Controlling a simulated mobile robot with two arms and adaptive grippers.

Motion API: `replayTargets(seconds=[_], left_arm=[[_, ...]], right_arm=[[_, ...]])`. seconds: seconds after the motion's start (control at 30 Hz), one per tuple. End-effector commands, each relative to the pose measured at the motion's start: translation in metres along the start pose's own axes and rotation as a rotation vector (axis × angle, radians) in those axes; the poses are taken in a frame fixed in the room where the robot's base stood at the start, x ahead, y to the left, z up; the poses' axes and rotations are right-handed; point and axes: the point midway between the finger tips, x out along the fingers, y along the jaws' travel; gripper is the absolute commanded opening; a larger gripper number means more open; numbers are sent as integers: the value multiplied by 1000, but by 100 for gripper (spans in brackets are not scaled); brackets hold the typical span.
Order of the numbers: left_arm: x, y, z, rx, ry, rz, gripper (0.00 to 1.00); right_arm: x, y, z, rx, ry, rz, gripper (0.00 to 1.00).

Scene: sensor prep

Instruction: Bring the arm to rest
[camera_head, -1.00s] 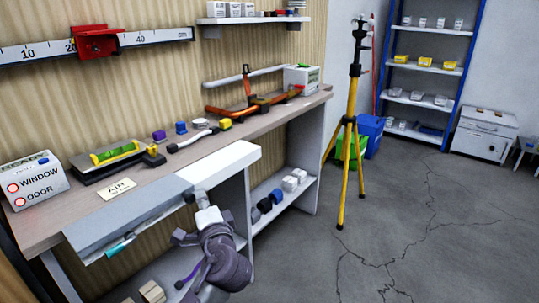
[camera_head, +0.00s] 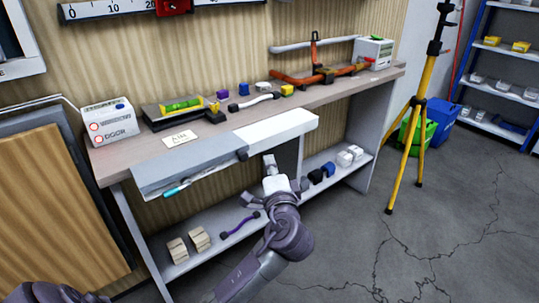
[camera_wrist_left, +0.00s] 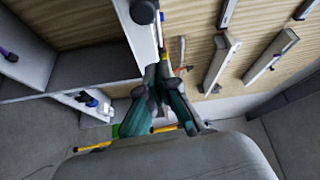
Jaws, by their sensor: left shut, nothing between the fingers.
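My left gripper (camera_head: 270,163) is in front of the workbench (camera_head: 222,137), just right of and below the dark knob (camera_head: 242,154) on the pulled-out front drawer (camera_head: 195,168). It looks apart from the knob. In the left wrist view its dark fingers (camera_wrist_left: 165,78) are together, with nothing seen between them. The arm comes up from the bottom of the head view, in front of the lower shelf. My right gripper is not seen.
A yellow tripod (camera_head: 408,145) stands right of the bench, beside green and blue bins (camera_head: 443,122). The cracked floor at right is clear.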

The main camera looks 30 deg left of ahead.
Motion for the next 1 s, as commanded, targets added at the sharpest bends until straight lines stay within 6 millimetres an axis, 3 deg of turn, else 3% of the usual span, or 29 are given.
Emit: replayTargets(seconds=[0.1,0.3,0.53,0.63,0.77,0.87,1.0], left_arm=[[-24,0,-1,-2,4,2,0],[-47,1,-1,-1,2,1,0],[-51,0,-1,-1,3,1,0],[-51,15,-1,0,10,37,0],[-54,76,2,-13,37,192,0],[-67,147,13,-46,49,381,0],[-104,246,40,-122,18,662,0]], right_arm=[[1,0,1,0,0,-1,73],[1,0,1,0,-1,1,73],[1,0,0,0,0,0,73],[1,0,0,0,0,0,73],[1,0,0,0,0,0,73],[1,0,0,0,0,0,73],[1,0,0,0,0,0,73]])
